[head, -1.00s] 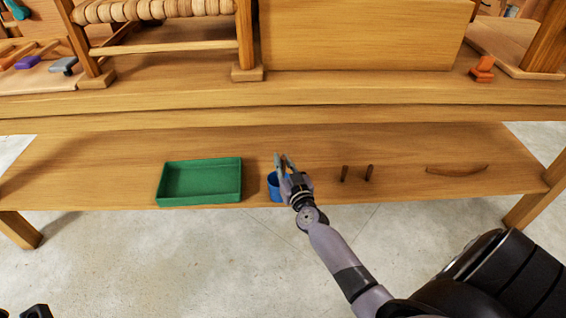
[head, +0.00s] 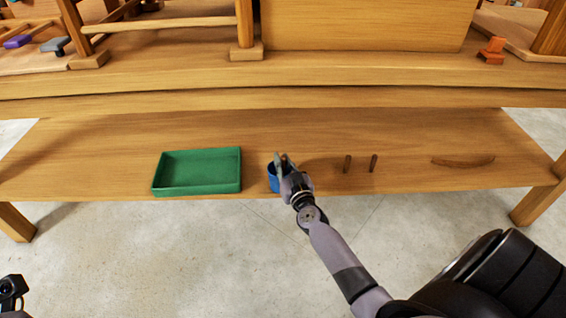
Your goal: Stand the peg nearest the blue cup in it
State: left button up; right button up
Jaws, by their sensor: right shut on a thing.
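The blue cup (head: 273,180) stands on the lower shelf near its front edge, partly covered by my right gripper. My right gripper (head: 282,161) is at the cup's opening, its fingers shut on a thin thing, seemingly a peg, that the fingers and hand mostly hide. I cannot tell how far it is inside the cup.
A green tray (head: 197,189), seemingly empty, lies left of the cup. A curved brown wooden piece (head: 463,162) lies at the shelf's right. The upper bench board (head: 330,78) overhangs behind. The lower shelf (head: 110,150) is otherwise clear.

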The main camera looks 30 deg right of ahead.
jog(key=o, duration=0.8)
jog(key=shift+o, duration=0.2)
jog(key=v, duration=1.2)
dwell(0.4)
